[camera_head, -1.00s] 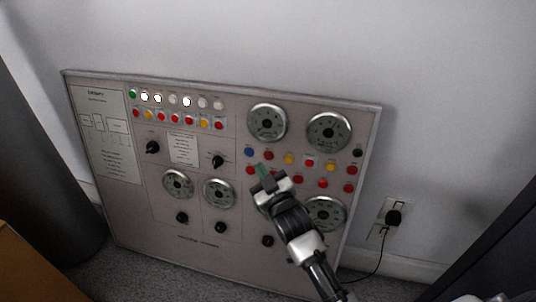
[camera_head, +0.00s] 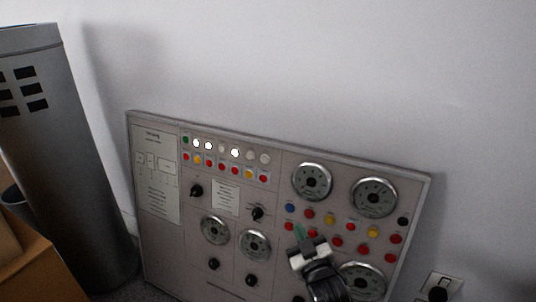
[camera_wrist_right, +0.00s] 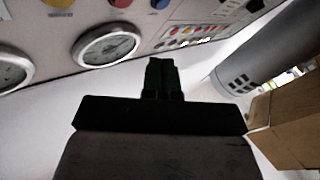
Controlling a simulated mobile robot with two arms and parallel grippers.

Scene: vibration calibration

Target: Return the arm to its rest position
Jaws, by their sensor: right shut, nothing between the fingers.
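My right gripper (camera_head: 300,234) shows in the head view in front of the lower right part of a grey control panel (camera_head: 205,276). Its greenish fingers are together and empty, pointing up at the panel. In the right wrist view the shut fingers (camera_wrist_right: 161,75) stand in the middle, with the panel's dials and buttons beyond them along the top. The gripper and arm hide part of the panel's lower right area, including some of a dial (camera_head: 361,281). I cannot tell whether the fingers touch the panel. My left gripper is not in view.
The panel leans by a white wall (camera_head: 330,60). A grey cylinder (camera_head: 70,160) stands at the left, with a brown box (camera_head: 45,262) before it. A wall socket with a black plug (camera_head: 438,293) is at the lower right. The cylinder (camera_wrist_right: 240,75) and box (camera_wrist_right: 290,125) also show in the right wrist view.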

